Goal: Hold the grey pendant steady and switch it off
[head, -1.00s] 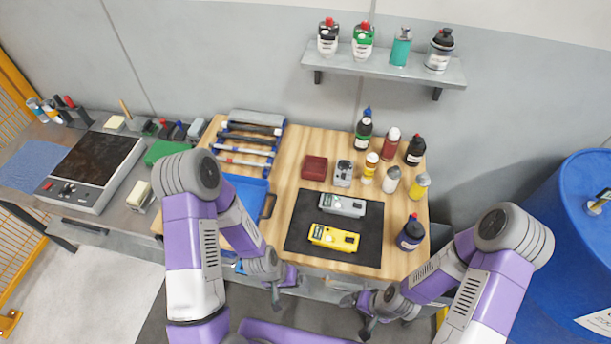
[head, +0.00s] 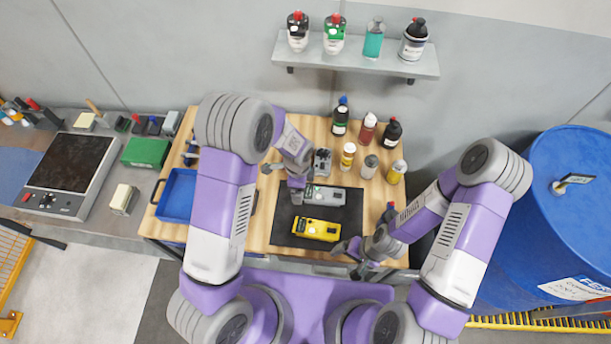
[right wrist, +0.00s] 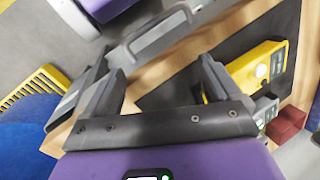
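The grey pendant (head: 325,195) lies on the black mat (head: 347,213) on the wooden bench, just behind the yellow pendant (head: 317,230). My left gripper (head: 290,185) is over the mat at the grey pendant's left end; whether it touches is unclear, and its finger gap cannot be made out. My right gripper (head: 352,258) is at the bench's front edge, right of and nearer than the yellow pendant. In the right wrist view its two fingers (right wrist: 160,72) are apart and empty. The grey pendant (right wrist: 265,110) shows there partly, beyond the yellow pendant (right wrist: 258,65). The switch is too small to identify.
Several bottles (head: 348,155) stand behind and right of the mat, near a small grey device (head: 322,162). A blue tray (head: 178,195) is at the left. A shelf with bottles (head: 355,62) hangs above. A blue drum (head: 580,220) stands right. A dark red box (right wrist: 287,125) shows in the wrist view.

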